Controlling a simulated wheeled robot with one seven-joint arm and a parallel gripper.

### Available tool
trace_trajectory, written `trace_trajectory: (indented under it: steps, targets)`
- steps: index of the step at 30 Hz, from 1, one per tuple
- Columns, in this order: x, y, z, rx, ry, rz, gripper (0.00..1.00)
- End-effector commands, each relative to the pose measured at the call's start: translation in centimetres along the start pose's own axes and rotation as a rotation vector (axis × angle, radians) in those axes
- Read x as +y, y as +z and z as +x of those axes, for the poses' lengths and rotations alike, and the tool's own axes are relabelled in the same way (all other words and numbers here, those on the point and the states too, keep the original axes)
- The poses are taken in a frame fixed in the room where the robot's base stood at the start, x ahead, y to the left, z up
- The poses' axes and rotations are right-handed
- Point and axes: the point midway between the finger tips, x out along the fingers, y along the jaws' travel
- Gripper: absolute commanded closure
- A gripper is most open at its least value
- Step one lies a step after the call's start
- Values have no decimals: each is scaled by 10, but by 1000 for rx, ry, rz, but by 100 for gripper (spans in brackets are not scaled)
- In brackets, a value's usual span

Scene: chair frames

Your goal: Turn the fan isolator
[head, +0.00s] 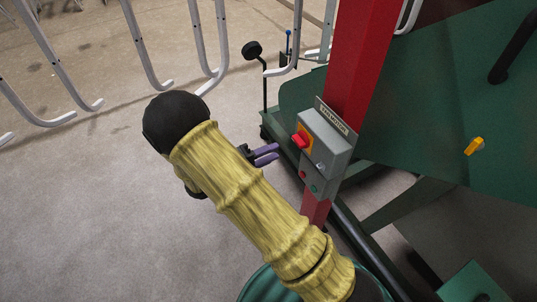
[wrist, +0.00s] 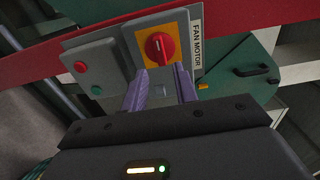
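The fan isolator is a red rotary knob (wrist: 160,47) on a yellow plate, on a grey box (wrist: 123,60) beside a "FAN MOTOR" label (wrist: 196,40). In the head view the red knob (head: 300,138) faces left on the grey box (head: 325,147), mounted on a red post. My gripper (head: 267,154) has purple fingers pointing at the box, a little left of and below the knob. In the wrist view the fingers (wrist: 160,85) are apart with nothing between them, and the knob shows just beyond their tips. Contact with the knob is not visible.
A smaller grey box with a red button (wrist: 81,67) and a green button (wrist: 96,90) adjoins the isolator. The red post (head: 363,60) stands against green machinery (head: 420,120). White bent chair frames (head: 135,45) hang at upper left. Bare floor (head: 80,200) lies at left.

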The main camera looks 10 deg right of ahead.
Motion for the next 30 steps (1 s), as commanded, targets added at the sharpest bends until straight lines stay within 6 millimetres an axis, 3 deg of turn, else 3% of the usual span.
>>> trace_trajectory:
  steps: [18, 25, 29, 30]
  targets:
    - [-2, -1, 64, 3, 0, 0, 71]
    - [0, -1, 78, 2, 1, 0, 71]
    - [0, 0, 77, 1, 1, 1, 96]
    - [0, 0, 77, 1, 1, 1, 98]
